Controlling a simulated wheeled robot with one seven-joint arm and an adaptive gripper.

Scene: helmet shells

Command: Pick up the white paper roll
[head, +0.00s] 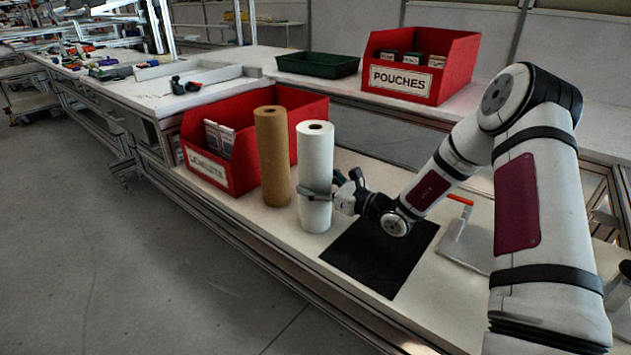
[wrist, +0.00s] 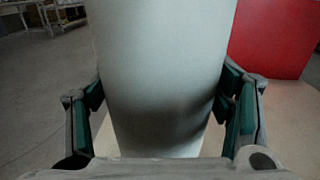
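The white paper roll (head: 315,160) stands upright on the bench, beside a brown roll. In the wrist view the white roll (wrist: 160,80) fills the middle. My gripper (head: 316,193) is around its lower half, coming from the right. In the wrist view my gripper (wrist: 160,95) has one green-padded finger on each side of the roll. Both pads meet the roll's edges, with no gap visible. The roll's base appears to rest on the bench.
The brown roll (head: 272,155) stands close on the left. A red bin (head: 236,170) is behind both rolls, and another red bin (head: 452,75) marked POUCHES stands farther back. A dark mat (head: 380,257) lies bare in front. A green tray (head: 318,65) is at the back.

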